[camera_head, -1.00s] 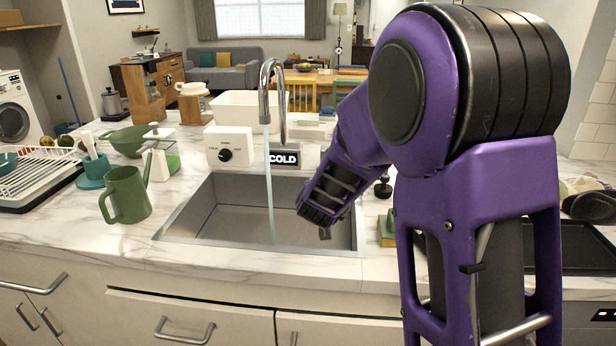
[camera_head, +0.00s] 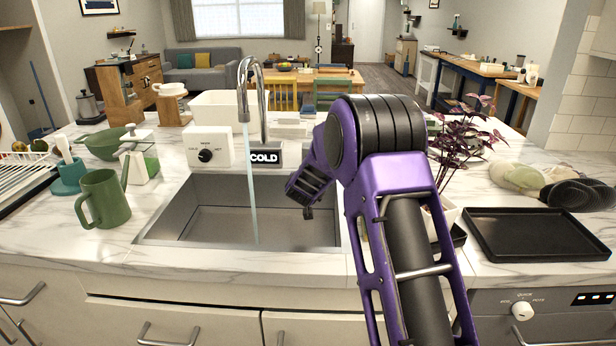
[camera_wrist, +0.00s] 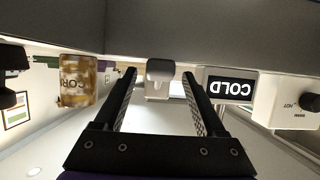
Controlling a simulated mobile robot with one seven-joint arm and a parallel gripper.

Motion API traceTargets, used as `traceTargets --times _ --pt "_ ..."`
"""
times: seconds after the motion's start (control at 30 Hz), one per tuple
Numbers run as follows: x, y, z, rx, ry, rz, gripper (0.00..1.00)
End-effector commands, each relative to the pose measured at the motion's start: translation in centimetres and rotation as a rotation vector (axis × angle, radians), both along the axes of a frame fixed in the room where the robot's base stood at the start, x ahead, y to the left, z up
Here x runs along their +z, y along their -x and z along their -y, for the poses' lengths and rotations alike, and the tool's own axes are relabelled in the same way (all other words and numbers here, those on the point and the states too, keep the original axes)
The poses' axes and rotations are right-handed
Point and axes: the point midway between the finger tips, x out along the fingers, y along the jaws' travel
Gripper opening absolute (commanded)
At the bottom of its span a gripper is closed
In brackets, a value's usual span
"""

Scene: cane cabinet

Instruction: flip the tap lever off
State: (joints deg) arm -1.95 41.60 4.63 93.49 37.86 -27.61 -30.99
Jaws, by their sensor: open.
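The curved metal tap (camera_head: 262,95) stands behind the sink, with water (camera_head: 252,190) running from its spout. A black COLD sign (camera_head: 265,157) stands at the back edge of the sink; it shows upside down in the wrist view (camera_wrist: 231,86). My gripper (camera_wrist: 160,95) is open and empty, its two fingers spread. Between the fingers, farther off, is a pale grey fitting (camera_wrist: 158,78), which may be the tap lever; I cannot tell if it touches them. In the head view my arm hides the place behind it, and the lever cannot be made out.
The sink (camera_head: 240,225) lies below my gripper. A white box with a black dial (camera_head: 208,148) stands left of the sign. A green jug (camera_head: 103,198) is at left, a black tray (camera_head: 535,234) at right. A corn jar (camera_wrist: 80,80) shows in the wrist view.

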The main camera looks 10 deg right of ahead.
Motion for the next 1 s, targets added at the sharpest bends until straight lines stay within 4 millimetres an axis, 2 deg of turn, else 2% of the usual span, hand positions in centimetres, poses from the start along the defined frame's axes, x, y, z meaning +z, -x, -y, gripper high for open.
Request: traceTargets --times 0.2,0.5,0.57,0.9,1.0 --pt "-0.6 -1.5 0.3 -0.001 -0.002 0.0 0.72" --pt "-0.7 -1.6 0.3 0.0 -0.001 0.0 0.72" --pt "-0.7 -1.6 0.3 0.0 -0.001 0.0 0.64" --pt "-0.6 -1.6 0.3 0.0 0.0 0.0 0.02" --pt "-0.6 -1.6 0.3 0.0 0.0 0.0 0.0"
